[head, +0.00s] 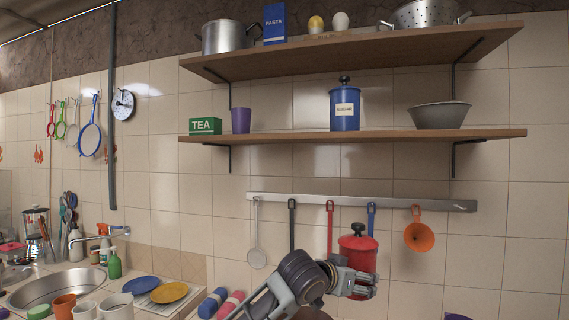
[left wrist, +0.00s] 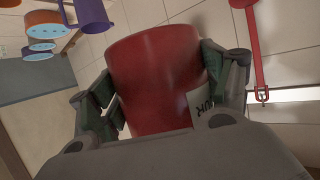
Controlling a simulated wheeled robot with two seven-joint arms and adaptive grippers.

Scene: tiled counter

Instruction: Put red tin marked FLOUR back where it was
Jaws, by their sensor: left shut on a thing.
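The red tin (head: 358,252) has a lid with a black knob and stands upright in the head view, low in front of the tiled wall. My left gripper (head: 350,283) is shut on it near its lower part. In the left wrist view the red tin (left wrist: 153,75) fills the space between the two fingers (left wrist: 165,110). Part of its white label, with a few dark letters, shows beside the right finger; the rest is hidden. My right gripper is not in view.
The lower shelf (head: 285,137) holds a green TEA box (head: 206,126), purple cup (head: 241,120), blue tin (head: 345,108) and grey bowl (head: 439,115), with gaps between. Above is a fuller upper shelf (head: 350,45). A utensil rail (head: 350,201) with hanging tools is just behind the red tin.

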